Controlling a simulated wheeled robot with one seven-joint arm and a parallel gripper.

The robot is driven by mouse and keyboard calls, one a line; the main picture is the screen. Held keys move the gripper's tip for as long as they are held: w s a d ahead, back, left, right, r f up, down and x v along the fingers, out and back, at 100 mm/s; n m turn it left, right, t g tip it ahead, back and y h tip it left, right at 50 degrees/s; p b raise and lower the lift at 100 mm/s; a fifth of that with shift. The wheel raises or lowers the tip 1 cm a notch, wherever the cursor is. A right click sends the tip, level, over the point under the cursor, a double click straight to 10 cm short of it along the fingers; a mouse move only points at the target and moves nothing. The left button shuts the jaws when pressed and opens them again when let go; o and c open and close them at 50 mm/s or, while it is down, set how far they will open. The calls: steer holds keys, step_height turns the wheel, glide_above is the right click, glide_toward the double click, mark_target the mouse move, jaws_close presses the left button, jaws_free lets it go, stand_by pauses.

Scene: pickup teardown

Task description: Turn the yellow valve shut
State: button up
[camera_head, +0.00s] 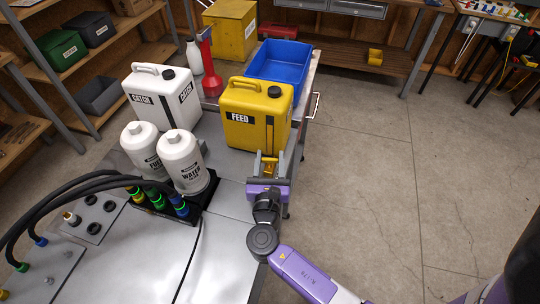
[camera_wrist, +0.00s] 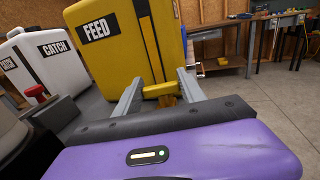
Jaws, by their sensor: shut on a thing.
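The yellow FEED can (camera_head: 257,110) stands upright near the right edge of the metal bench; it also fills the upper middle of the wrist view (camera_wrist: 115,45). The yellow valve (camera_wrist: 166,91) is a small yellow handle low on the near side of the can. In the head view only a little yellow of it (camera_head: 269,168) shows at my gripper. My gripper (camera_wrist: 160,88) faces the can, with one grey finger on each side of the yellow handle, shut on it. The handle's exact angle and any spout below it are hidden by my gripper body.
A white CATCH can (camera_head: 160,100) stands left of the FEED can. White FUEL (camera_head: 142,145) and WATER (camera_head: 182,162) filters with black hoses stand nearer. The floor to the right is clear.

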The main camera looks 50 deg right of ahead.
steer(key=shift+w+m+g+h, duration=0.1)
steer(key=shift+m+g+h, duration=0.95)
steer(key=shift+g, duration=0.65)
steer(key=shift+m+g, duration=0.3)
steer(key=shift+m, duration=0.05)
steer(key=o, duration=1.1)
steer(key=shift+b+v, duration=0.8)
steer(key=shift+v, duration=3.1)
